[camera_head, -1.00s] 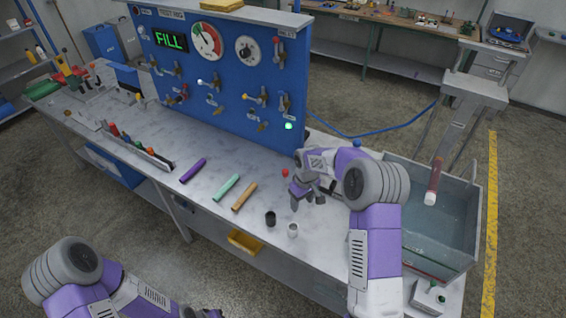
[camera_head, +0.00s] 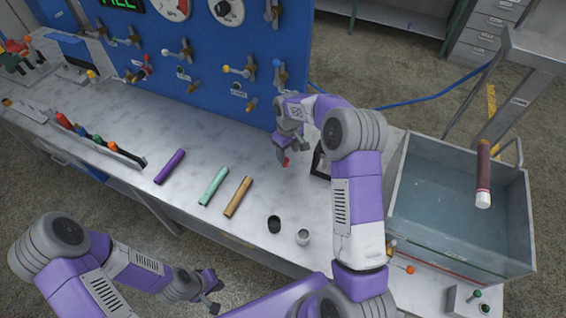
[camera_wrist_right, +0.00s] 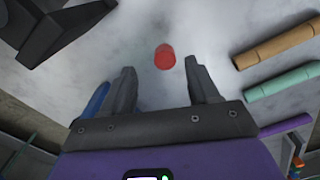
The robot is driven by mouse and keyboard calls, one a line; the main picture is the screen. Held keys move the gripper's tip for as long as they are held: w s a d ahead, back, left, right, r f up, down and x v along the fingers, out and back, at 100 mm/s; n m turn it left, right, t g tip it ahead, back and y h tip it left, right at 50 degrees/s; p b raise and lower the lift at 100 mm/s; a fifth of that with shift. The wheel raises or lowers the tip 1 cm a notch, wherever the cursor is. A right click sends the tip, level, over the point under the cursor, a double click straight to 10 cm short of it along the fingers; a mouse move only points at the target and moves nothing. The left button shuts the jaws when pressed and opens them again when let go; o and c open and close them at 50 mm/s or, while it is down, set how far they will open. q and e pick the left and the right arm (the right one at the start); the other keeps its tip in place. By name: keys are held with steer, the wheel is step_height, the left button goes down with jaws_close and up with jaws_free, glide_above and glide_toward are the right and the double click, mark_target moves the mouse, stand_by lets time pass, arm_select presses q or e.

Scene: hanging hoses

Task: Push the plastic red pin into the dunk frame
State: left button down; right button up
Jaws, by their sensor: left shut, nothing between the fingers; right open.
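A small red plastic pin (camera_head: 286,162) stands on the workbench in front of the blue board. In the right wrist view the red pin (camera_wrist_right: 165,57) shows just beyond the gap between my open fingers, apart from them. My right gripper (camera_head: 281,152) is open above the pin, its fingers pointing down. My left gripper (camera_head: 212,288) is shut and empty, low at the front, off the bench edge. A grey metal frame (camera_head: 508,92), which I take for the dunk frame, rises by the water tank (camera_head: 452,258). A dark red hose (camera_head: 483,168) with a white end hangs there above the water.
Purple (camera_head: 170,167), mint (camera_head: 213,186) and tan (camera_head: 237,197) hoses lie on the bench. A black cup (camera_head: 274,224) and a white cup (camera_head: 303,237) stand near the front edge. A black bracket (camera_head: 318,163) is right of the pin. The blue board (camera_head: 215,70) stands close behind.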

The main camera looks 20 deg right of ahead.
mark_target(285, 165)
steer(key=shift+f, duration=0.5)
steer(key=shift+s+f, duration=0.1)
steer(key=shift+f, duration=0.25)
steer(key=f, duration=0.4)
steer(key=shift+w+a+f, duration=0.2)
steer(key=shift+a+f, duration=0.1)
steer(key=shift+a, duration=0.1)
steer(key=shift+f, duration=0.5)
jaws_close()
steer(key=shift+r, duration=0.1)
